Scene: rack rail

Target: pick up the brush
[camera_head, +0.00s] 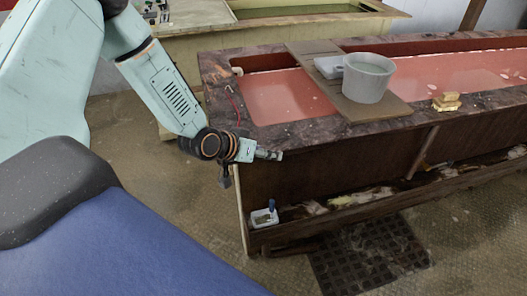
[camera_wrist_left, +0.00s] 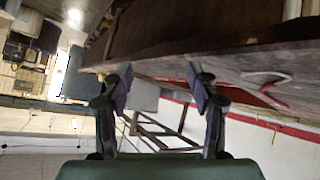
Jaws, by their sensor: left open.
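I cannot make out a clear brush. A small blue upright piece (camera_head: 271,204), possibly a handle, stands at a small white container (camera_head: 264,218) on the low ledge at the tank's near left corner. My left gripper (camera_head: 268,154) is just outside the tank's front left corner, above that container and apart from it. In the left wrist view, the two fingers of my left gripper (camera_wrist_left: 160,95) are spread with nothing between them. My right gripper is in neither view.
The long tank (camera_head: 330,165) holds pinkish liquid. A board (camera_head: 390,112) across it carries a grey bucket (camera_head: 368,80) and a pale block (camera_head: 329,67). A yellow item (camera_head: 447,102) sits on the rim. A dark grate (camera_head: 370,255) lies on the floor in front.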

